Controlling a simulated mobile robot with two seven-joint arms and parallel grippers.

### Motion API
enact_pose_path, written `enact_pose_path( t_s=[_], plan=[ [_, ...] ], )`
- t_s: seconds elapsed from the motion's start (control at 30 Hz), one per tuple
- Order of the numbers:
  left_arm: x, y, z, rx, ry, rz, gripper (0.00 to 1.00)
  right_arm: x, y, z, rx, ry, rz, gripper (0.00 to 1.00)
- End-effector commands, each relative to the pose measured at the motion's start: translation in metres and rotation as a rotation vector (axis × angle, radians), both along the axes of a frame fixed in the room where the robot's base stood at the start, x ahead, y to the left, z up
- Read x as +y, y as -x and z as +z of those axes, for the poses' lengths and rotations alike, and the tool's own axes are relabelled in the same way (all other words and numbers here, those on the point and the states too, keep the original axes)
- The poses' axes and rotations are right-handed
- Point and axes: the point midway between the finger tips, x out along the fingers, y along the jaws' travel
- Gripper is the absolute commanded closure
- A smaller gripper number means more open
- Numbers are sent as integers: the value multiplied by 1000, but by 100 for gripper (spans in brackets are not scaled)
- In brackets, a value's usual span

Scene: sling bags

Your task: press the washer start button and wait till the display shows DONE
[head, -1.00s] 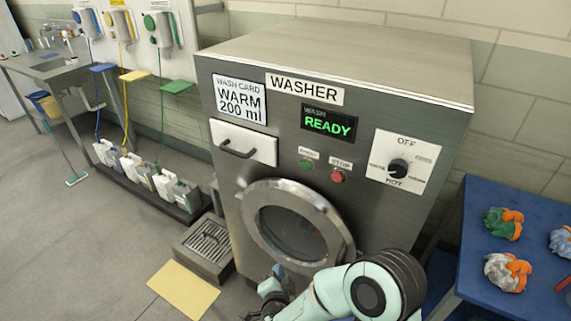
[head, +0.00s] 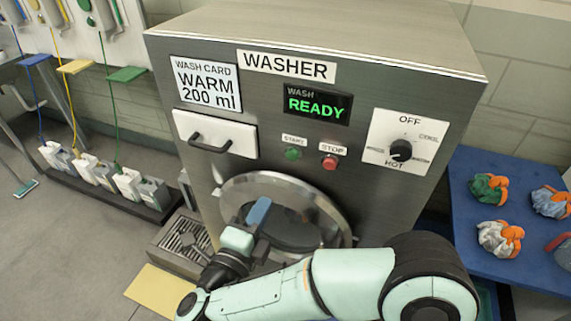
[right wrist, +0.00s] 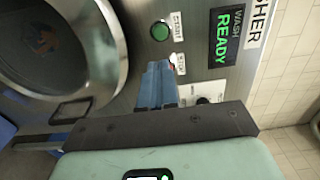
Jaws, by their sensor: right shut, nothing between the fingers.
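The washer (head: 390,215) is a steel cabinet with a round glass door low on its front. Its display (head: 317,104) reads WASH READY in green. The green start button (head: 292,153) sits below the display, left of the red stop button (head: 329,162). In the right wrist view the start button (right wrist: 160,31) is clear, and the blue fingers largely cover the stop button. My right gripper (head: 260,212) is shut and empty, in front of the door and below the start button; its blue fingers (right wrist: 157,85) also show in the right wrist view. My left gripper is not in view.
A white drawer (head: 214,135) with a dark handle and a temperature knob (head: 401,150) flank the buttons. A blue table (head: 470,200) with several cloth bundles stands at the right. Several jugs (head: 105,175) and a floor drain (head: 178,240) are at the left.

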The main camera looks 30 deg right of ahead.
Motion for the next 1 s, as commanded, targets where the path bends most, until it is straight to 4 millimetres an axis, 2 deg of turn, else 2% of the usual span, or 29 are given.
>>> enact_pose_path(
  t_s=[0.17,0.6,0.8,1.0],
  plan=[
    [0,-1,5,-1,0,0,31,-20,-15,1,-1,1,-7,100],
    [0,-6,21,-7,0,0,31,-87,-73,2,0,1,-4,100],
    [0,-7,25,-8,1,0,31,-102,-86,1,-1,1,-2,100],
    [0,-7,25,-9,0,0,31,-104,-89,0,1,1,0,100]
  ],
)
